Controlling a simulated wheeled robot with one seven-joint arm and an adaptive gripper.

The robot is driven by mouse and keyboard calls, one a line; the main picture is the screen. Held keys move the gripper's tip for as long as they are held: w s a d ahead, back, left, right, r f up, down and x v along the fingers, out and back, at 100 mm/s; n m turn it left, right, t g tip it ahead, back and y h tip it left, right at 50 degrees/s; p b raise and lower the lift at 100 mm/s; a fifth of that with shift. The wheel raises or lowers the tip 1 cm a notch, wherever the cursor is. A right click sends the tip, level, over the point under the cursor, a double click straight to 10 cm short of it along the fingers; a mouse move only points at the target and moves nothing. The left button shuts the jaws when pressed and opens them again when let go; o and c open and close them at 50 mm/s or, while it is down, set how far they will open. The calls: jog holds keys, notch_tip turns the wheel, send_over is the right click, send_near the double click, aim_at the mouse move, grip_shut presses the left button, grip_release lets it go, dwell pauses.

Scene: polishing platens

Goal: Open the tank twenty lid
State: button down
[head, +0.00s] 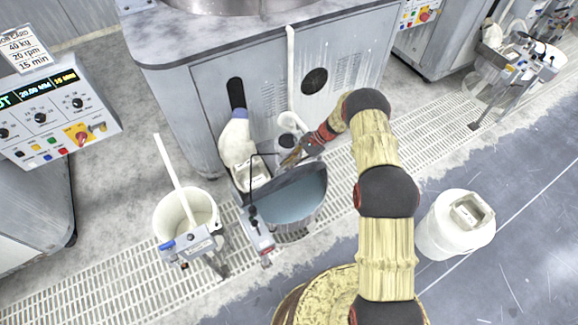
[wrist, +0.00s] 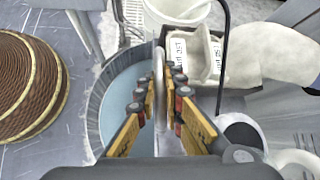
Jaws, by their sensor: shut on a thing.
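The tank (head: 291,225) is a grey round vessel on the floor grate, with blue-grey liquid (head: 292,198) showing from above. In the wrist view its grey rim (wrist: 94,108) curves around the liquid on the left. My gripper (head: 291,158) is at the tank's far side, over its edge. In the wrist view my gripper (wrist: 161,92) is shut on a thin pale plate (wrist: 159,62), seen edge-on, which looks like the lid standing up beside the liquid. My fingers hide part of it. No number on the tank is readable.
A white bucket (head: 202,215) with a stick stands left of the tank. A white jug (head: 237,140) and a small labelled tray (head: 253,173) are behind it. A grey machine cabinet (head: 345,70) rises at the back.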

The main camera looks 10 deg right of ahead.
jog(key=c, duration=2)
grip_release()
jog(key=shift+o, duration=0.5)
jog(key=v, duration=1.2)
